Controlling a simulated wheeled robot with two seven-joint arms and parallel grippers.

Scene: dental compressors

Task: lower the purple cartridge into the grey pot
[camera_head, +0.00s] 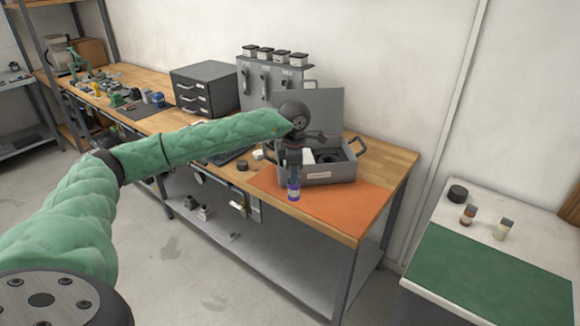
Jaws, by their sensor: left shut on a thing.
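My left gripper (294,177) points down over the front of the bench and is shut on the purple cartridge (294,192). The cartridge hangs upright below the fingers, with a purple body and a pale band. It is in front of the open grey case, over or on the orange mat; I cannot tell whether it touches. No grey pot shows clearly. A small dark round pot (242,165) stands on the bench left of the gripper, and another dark one (457,194) stands on the right table. My right gripper is out of view.
The open grey case (318,180) with dark contents stands just behind the gripper. The orange mat (335,209) is clear to the right. A drawer cabinet (204,88) and small parts are further left. The white table (489,209) at right holds two small vials.

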